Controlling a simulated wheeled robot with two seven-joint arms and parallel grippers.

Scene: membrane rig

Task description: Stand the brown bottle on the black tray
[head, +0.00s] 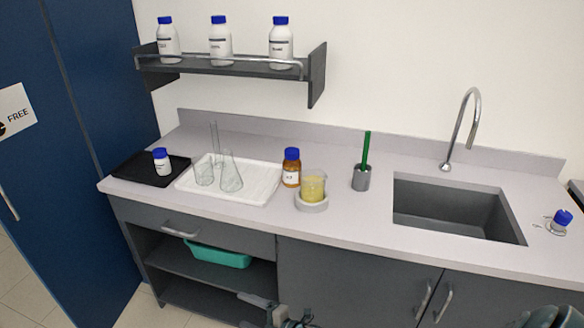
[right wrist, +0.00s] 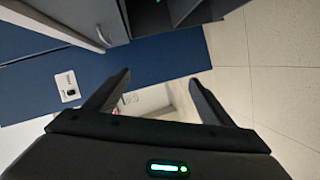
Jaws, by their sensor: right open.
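The brown bottle (head: 291,168) has a blue cap and a white label. It stands upright on the counter, between the white tray and the beaker. The black tray (head: 130,170) lies at the counter's left end, with a small white blue-capped bottle (head: 161,161) standing on its right part. My right gripper (head: 250,310) is low at the bottom edge of the head view, in front of the cabinets and below the counter, well away from the bottle. In the right wrist view (right wrist: 160,92) its fingers are spread and empty. My left gripper is not seen.
A white tray (head: 258,192) with glassware lies between the black tray and the bottle. A beaker of yellow liquid (head: 313,185) sits on a round base close right of the bottle. A brush holder (head: 361,178) and sink (head: 450,207) are further right. A shelf (head: 230,68) hangs above.

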